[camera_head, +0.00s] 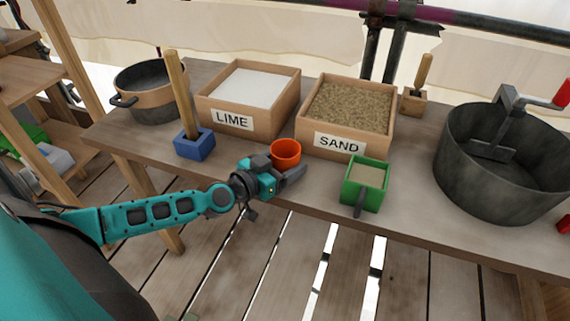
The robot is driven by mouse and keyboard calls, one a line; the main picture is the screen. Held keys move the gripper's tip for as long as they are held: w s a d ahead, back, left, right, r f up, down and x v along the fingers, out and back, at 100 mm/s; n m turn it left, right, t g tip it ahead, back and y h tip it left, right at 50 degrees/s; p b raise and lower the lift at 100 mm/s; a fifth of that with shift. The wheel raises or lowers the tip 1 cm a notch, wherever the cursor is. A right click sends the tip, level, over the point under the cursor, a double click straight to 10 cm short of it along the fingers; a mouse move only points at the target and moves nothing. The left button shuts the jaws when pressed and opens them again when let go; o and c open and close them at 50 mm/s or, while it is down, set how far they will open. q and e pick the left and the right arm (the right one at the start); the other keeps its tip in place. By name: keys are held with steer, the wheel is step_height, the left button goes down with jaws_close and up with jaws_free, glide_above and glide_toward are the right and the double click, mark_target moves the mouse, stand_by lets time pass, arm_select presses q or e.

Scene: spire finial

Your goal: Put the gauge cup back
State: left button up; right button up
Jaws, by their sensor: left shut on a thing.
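A small orange cup (286,150), which I take to be the gauge cup, is upright near the front edge of the workbench, in front of the gap between the lime and sand boxes. My left gripper (284,168) reaches it from the front left and is shut on it. The fingers hide the cup's lower part, so I cannot tell whether its base touches the bench. The inside looks orange, with no fill that I can make out. My right gripper is not in view.
Behind the cup stand the LIME box (217,119) and SAND box (313,138). A green box with a handle (362,195) is to the right, a blue block with a wooden stick (194,145) to the left. A bucket (150,105) and large mixing pot (480,185) flank them.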

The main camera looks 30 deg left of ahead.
arm_select(q)
steer(key=shift+f, duration=0.25)
steer(key=o, duration=1)
steer(key=shift+r, duration=0.1)
steer(key=shift+o, duration=0.2)
